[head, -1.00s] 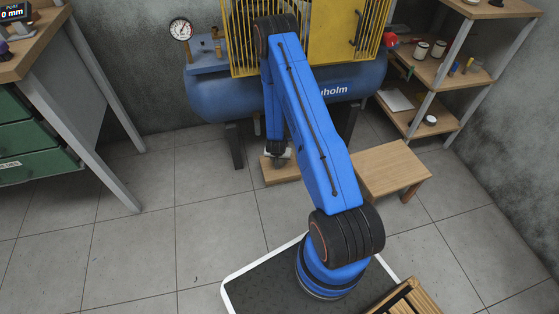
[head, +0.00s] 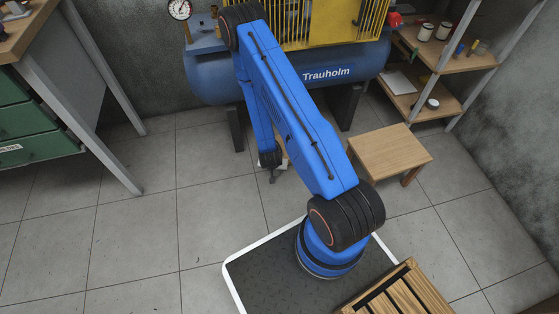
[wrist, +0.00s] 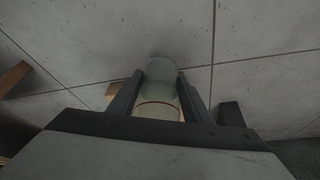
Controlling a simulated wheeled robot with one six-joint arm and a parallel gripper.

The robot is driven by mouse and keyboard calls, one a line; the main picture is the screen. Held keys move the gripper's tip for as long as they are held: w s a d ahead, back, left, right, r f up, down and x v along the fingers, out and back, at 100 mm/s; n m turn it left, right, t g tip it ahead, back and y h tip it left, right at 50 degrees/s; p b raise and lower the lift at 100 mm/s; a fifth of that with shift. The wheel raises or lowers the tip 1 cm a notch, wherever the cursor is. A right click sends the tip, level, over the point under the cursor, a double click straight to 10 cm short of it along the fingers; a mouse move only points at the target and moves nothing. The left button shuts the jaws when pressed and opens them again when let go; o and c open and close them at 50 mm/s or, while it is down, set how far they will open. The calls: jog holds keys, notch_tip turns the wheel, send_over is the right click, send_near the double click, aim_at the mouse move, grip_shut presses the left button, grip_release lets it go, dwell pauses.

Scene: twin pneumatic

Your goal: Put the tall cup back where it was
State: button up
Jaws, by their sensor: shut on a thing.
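Tiled floor shows beyond the cup. In the head view my gripper (head: 273,171) hangs low in front of the blue tank, small and dark. The cup cannot be made out there, so its height above the floor is unclear.
A blue compressor tank (head: 330,78) stands on dark legs behind my arm. A low wooden stool (head: 390,152) is to the right, before a shelf unit (head: 432,70). A workbench with green drawers (head: 30,125) is at left. Floor at left-centre is clear.

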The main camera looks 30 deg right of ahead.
jog(key=shift+s+a, duration=0.3)
